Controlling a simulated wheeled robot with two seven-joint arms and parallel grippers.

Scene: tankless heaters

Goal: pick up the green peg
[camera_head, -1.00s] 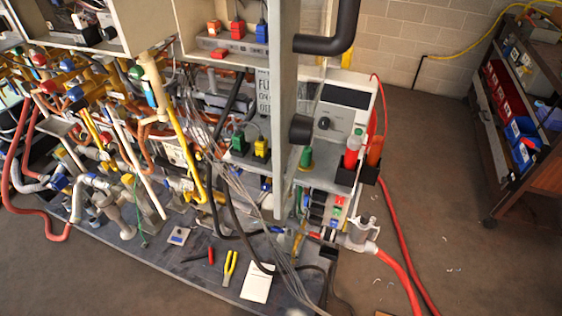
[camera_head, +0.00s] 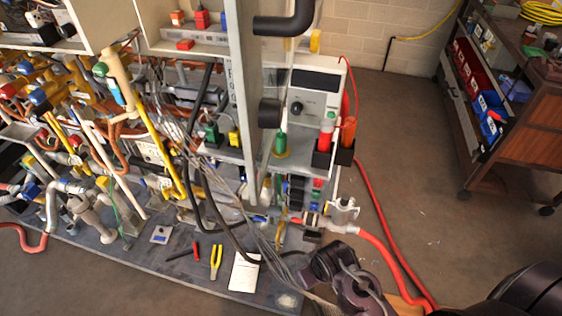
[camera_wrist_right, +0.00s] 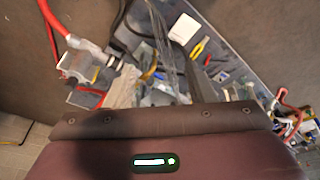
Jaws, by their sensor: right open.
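A green peg (camera_head: 280,142) stands upright in the head view. It is on a grey shelf behind the tall grey post, just left of a red and an orange item in black holders. My right gripper (camera_head: 343,274) is at the bottom of the head view, low in front of the shelf and well apart from the peg. It is open and I see nothing in it. Its maroon housing (camera_wrist_right: 165,145) fills the bottom of the right wrist view, where I cannot make out the peg. My left gripper is not in view.
A second green piece (camera_head: 211,133) and a yellow one (camera_head: 234,137) sit left of the post. A black pipe (camera_head: 287,22) juts out above. Pliers (camera_head: 216,261) and a white paper (camera_head: 244,272) lie on the base board. A red hose (camera_head: 379,215) crosses the floor.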

